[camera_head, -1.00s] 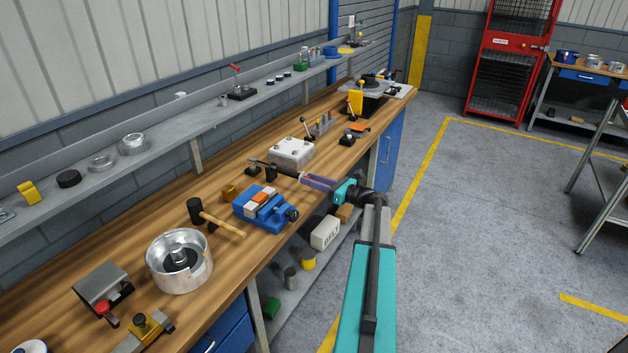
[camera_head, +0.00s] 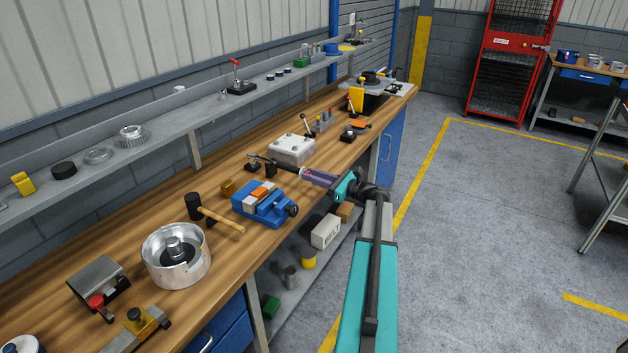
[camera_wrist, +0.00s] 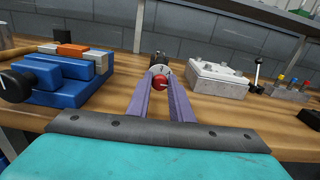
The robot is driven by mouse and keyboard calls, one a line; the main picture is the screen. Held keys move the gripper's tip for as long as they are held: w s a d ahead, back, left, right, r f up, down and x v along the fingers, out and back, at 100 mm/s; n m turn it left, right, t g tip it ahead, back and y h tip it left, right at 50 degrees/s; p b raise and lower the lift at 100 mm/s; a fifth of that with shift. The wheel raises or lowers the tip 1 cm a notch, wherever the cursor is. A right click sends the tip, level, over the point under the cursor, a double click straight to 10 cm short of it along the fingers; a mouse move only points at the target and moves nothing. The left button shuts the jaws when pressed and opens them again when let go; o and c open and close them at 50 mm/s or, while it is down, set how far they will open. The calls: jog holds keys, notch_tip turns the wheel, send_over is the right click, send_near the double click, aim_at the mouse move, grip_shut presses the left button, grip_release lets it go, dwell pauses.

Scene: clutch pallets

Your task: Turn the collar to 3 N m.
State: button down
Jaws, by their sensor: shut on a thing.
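A dark torque tool (camera_head: 262,160) lies along the back of the workbench, held up on small black rests. Its near end points at my gripper (camera_head: 306,173). In the wrist view the tool's pale grey collar (camera_wrist: 158,70) and a red end knob (camera_wrist: 160,82) show between the tips of the two purple fingers of my gripper (camera_wrist: 160,77). The fingers close in on the collar from both sides. The scale on the collar is too small to read.
A blue vise (camera_head: 265,205) stands left of my gripper, and a white block (camera_head: 292,149) stands behind it. A hammer (camera_head: 218,219) and a metal drum (camera_head: 176,256) are nearer on the bench (camera_head: 130,250).

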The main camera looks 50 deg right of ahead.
jog(key=n+b, duration=0.1)
jog(key=b, duration=0.1)
jog(key=n+b, duration=0.4)
jog(key=shift+f, duration=0.25)
jog(key=n+b, duration=0.4)
jog(key=b, duration=0.2)
jog(key=shift+a, duration=0.1)
jog(key=n+b, duration=0.6)
jog(key=b, duration=0.1)
jog(key=shift+r+n+b, duration=0.1)
jog(key=shift+n+b, duration=1.2)
jog(key=shift+b, duration=0.05)
jog(key=c, duration=1.6)
grip_release()
jog(key=shift+s, duration=0.1)
